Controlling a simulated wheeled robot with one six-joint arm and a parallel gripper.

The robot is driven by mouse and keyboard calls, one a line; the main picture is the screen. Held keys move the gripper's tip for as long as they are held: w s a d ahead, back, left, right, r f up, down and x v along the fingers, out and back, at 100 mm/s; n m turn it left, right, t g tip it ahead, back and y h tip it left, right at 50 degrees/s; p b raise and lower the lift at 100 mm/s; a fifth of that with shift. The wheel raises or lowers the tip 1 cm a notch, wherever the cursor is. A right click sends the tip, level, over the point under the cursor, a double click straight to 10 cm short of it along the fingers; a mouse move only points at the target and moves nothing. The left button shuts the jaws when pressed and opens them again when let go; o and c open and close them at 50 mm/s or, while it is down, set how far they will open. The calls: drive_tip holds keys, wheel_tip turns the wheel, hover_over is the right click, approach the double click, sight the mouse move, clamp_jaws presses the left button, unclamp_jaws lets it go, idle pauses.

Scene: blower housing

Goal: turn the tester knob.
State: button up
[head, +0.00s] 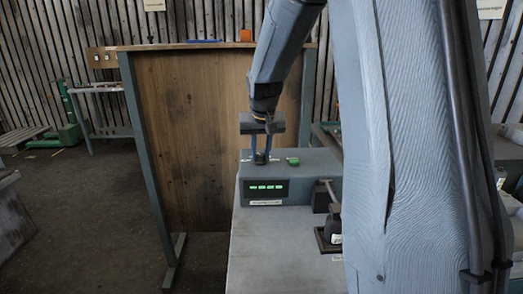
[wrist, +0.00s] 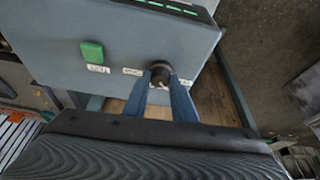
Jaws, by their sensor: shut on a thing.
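The tester (head: 310,187) is a grey box on a bench, with a lit green display (head: 266,187) on its front. On its top is a dark round knob (wrist: 159,71), seen in the wrist view with white labels beside it. My gripper (head: 261,158) points down from above, and its two blue fingers are shut on the knob. In the wrist view the gripper (wrist: 160,78) has one finger on each side of the knob. A green button (wrist: 92,52) sits on the same face, left of the knob there, and also shows in the head view (head: 293,161).
A dark device with a lever (head: 330,228) stands on the bench (head: 270,265) in front of the tester. A wooden panel (head: 210,130) on a metal frame stands behind. My arm blocks the right side of the head view. The bench's front left is clear.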

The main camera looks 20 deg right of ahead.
drive_tip(key=shift+w+a+f+m+h+b, duration=0.1)
drive_tip(key=shift+m+h+b, duration=0.15)
drive_tip(key=shift+m+b, duration=0.3)
drive_tip(key=shift+w+a+m+h+b, duration=0.1)
drive_tip(key=shift+m+h+b, duration=0.2)
drive_tip(key=shift+m, duration=0.35)
drive_tip(key=shift+m+g+h+b, duration=0.35)
drive_tip(key=shift+m+g+b, duration=0.05)
drive_tip(key=shift+m+b, duration=0.8)
drive_tip(key=o, duration=1)
drive_tip(key=b+v, duration=0.1)
drive_tip(key=v, duration=0.7)
